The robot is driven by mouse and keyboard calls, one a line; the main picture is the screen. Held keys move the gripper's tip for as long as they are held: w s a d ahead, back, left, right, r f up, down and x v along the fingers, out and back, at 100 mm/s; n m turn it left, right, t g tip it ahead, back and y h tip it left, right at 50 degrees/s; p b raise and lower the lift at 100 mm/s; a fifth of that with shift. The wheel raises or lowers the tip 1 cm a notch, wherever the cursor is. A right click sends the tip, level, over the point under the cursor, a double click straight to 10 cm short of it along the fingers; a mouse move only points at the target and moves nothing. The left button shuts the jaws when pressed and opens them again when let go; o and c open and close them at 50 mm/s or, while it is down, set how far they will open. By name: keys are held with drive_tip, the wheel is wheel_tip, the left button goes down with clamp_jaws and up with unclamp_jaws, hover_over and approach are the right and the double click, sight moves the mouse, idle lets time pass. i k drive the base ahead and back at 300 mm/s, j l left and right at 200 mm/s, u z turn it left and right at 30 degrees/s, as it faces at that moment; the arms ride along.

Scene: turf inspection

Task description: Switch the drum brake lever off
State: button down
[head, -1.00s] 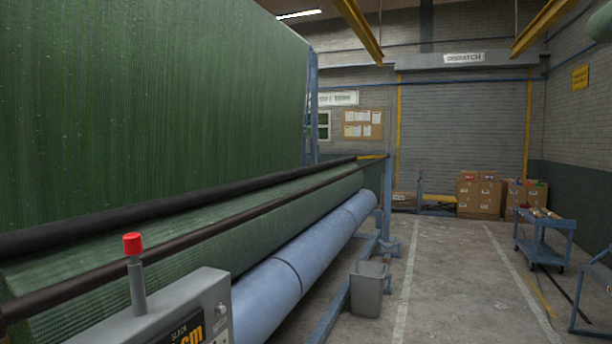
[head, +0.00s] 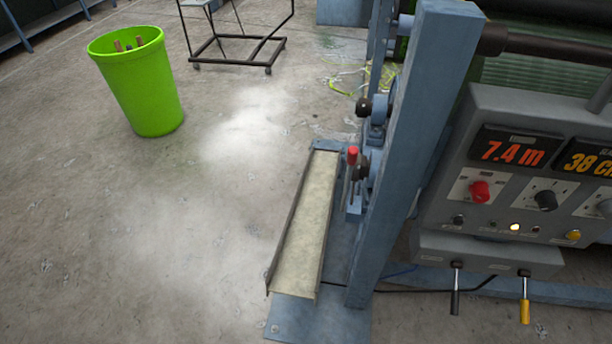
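Several levers show in the head view, and no label that I can read names one as the drum brake lever. A small red-topped lever (head: 351,157) stands roughly upright beside the blue frame post. Two levers hang down below the grey control panel (head: 500,130): one with a black handle (head: 455,301) and one with a yellow handle (head: 525,311). A grey stalk (head: 600,95) is cut off at the right edge. My gripper is not in view.
The panel shows "7.4 m", a red knob (head: 480,191) and a black knob (head: 545,200). A blue post (head: 424,120) rises left of it. A green bin (head: 140,85) and wheeled frame (head: 235,50) stand behind. The left floor is mostly clear.

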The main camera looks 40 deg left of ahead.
sight(353, 153)
drive_tip(key=u, duration=1.4)
drive_tip(key=i+j, duration=0.15)
drive_tip(key=j, duration=0.2)
drive_tip(key=i+j, duration=0.2)
drive_tip(key=j, duration=0.15)
drive_tip(key=i+j+u, duration=0.1)
drive_tip(key=j, duration=0.25)
drive_tip(key=i+j, duration=0.25)
drive_tip(key=j, duration=0.1)
